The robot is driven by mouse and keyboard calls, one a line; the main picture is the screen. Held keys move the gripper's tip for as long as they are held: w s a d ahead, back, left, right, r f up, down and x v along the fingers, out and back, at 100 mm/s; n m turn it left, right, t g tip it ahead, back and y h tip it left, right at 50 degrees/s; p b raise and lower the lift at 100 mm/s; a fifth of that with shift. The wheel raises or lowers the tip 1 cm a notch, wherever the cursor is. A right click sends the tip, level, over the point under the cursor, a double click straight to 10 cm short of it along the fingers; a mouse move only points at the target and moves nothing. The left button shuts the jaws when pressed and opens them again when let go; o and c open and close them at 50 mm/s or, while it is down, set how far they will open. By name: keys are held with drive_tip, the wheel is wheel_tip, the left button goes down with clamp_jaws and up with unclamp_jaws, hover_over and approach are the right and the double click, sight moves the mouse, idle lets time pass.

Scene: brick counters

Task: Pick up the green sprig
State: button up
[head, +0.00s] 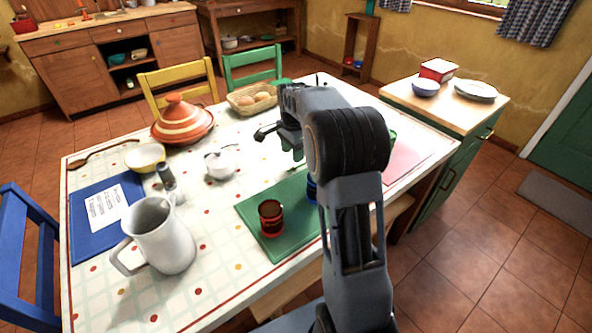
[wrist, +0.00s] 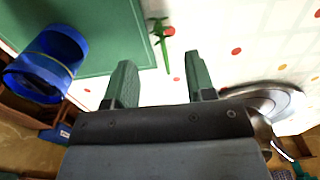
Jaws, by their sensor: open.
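The green sprig (wrist: 160,38) is thin and small. In the wrist view it lies on the dotted white tablecloth beside the edge of the green mat (wrist: 100,35). In the head view a small green bit that looks like it shows at the mat's far edge (head: 292,168). My gripper (wrist: 160,72) is open and empty, its two green-tipped fingers apart. In the wrist view the sprig is beyond the fingertips, roughly in line with the gap between them. In the head view my gripper (head: 280,144) hangs above the table near the mat.
A blue cup (wrist: 45,65) stands on the mat, mostly behind my arm in the head view. A dark red glass (head: 271,217) is on the mat's near part. A white lidded bowl (head: 221,165) stands left of the mat. A basket (head: 252,98) sits farther back.

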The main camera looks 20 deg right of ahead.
sight(293, 168)
drive_tip(key=shift+f+b, duration=0.65)
drive_tip(key=shift+f, duration=2.6)
drive_tip(key=shift+c, duration=0.4)
drive_tip(key=shift+f, duration=0.15)
clamp_jaws()
